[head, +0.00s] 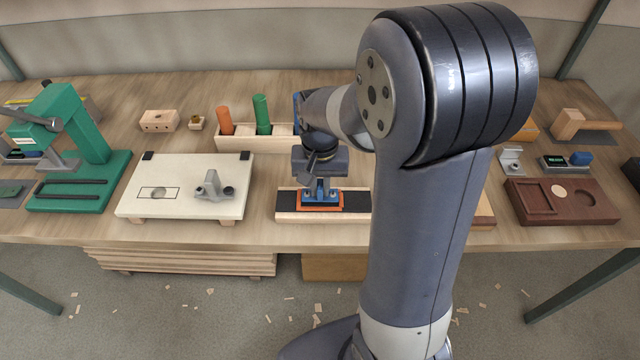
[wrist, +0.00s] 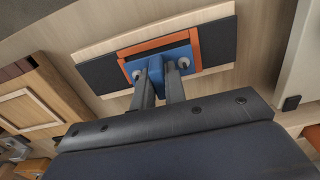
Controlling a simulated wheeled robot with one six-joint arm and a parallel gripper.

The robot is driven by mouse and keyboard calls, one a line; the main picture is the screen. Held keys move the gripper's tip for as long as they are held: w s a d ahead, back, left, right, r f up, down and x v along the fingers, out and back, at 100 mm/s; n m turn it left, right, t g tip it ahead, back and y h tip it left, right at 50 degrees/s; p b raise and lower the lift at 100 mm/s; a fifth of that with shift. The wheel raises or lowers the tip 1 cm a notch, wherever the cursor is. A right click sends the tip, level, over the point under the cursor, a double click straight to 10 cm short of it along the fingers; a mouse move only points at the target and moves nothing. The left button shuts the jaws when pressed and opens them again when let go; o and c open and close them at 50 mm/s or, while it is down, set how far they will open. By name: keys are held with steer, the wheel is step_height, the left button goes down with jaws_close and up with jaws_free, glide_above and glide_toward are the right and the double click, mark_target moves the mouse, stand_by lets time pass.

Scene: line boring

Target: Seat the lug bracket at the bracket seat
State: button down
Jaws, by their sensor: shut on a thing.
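The blue bracket (wrist: 192,62), which looks like the lug bracket, has a flat base with two pale round spots and an upright lug. My gripper (wrist: 157,75) is shut on that lug from above; the fingers hide part of it. The bracket lies level within an orange frame (wrist: 140,54) on a black strip; I cannot tell whether it touches the strip. In the head view my gripper (head: 320,182) and the orange frame (head: 306,207) show at the bench's front middle. A white plate (head: 135,195) to the left bears an outlined rectangle with a round spot.
A grey bracket (head: 212,189) stands on the white plate. A green press (head: 85,150) is far left. A wooden rack (head: 240,140) with orange and green cylinders is behind. A dark brown tray (head: 560,208) is right. My arm hides the bench right of the black strip.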

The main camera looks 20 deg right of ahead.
steer(key=shift+f+b, duration=0.65)
steer(key=shift+f, duration=0.3)
stand_by(0.3)
steer(key=c, duration=1.4)
jaws_free()
steer(key=shift+o, duration=0.2)
steer(key=shift+r, duration=0.2)
step_height(320, 180, up, 8)
steer(key=p, duration=0.6)
steer(key=shift+f+p, duration=0.1)
steer(key=shift+p, duration=0.25)
steer(key=shift+f, duration=0.15)
step_height(320, 180, down, 8)
steer(key=b, duration=0.6)
steer(key=shift+b, duration=0.35)
